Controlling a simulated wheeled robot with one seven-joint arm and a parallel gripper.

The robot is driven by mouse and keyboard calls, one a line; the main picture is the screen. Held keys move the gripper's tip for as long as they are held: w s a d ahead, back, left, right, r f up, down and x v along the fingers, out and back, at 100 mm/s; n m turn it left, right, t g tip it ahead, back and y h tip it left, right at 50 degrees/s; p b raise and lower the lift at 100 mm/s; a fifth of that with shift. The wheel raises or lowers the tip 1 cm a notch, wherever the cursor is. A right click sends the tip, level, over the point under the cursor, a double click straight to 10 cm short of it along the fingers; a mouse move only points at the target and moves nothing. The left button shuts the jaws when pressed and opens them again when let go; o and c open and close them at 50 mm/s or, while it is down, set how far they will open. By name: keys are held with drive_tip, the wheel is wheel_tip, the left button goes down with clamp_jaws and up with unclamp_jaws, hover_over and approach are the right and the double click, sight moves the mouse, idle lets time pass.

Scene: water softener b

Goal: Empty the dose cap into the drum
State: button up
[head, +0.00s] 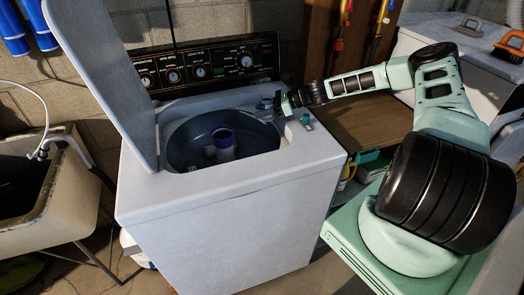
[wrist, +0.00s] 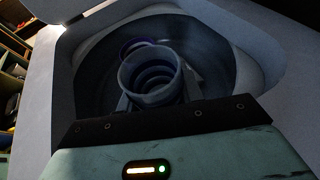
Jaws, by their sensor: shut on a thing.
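The dose cap (wrist: 150,82) is a small pale blue-grey cup with rings inside. In the wrist view its open mouth faces the camera, and I cannot make out its contents. My gripper (head: 277,104) is shut on it; the fingers (wrist: 122,103) show on either side of the cup. In the head view the cap (head: 265,103) is small and dim at the drum opening's back right edge. The washer's drum (head: 187,146) is open, dark inside, with a pale purple-topped agitator (head: 224,143) in its middle. The wrist view shows the drum (wrist: 92,75) beyond the cap.
The washer lid (head: 105,65) stands raised on the left. The control panel (head: 215,66) rises behind the opening. A small green object (head: 306,121) is on the washer's top right of the opening. A sink (head: 45,195) stands left, a wooden surface (head: 350,130) right.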

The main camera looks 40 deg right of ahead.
sight(263, 97)
drive_tip(key=shift+r, duration=0.1)
wheel_tip(263, 97, up, 5)
drive_tip(key=p, duration=0.3)
drive_tip(key=shift+p, duration=0.4)
drive_tip(key=shift+s, duration=0.1)
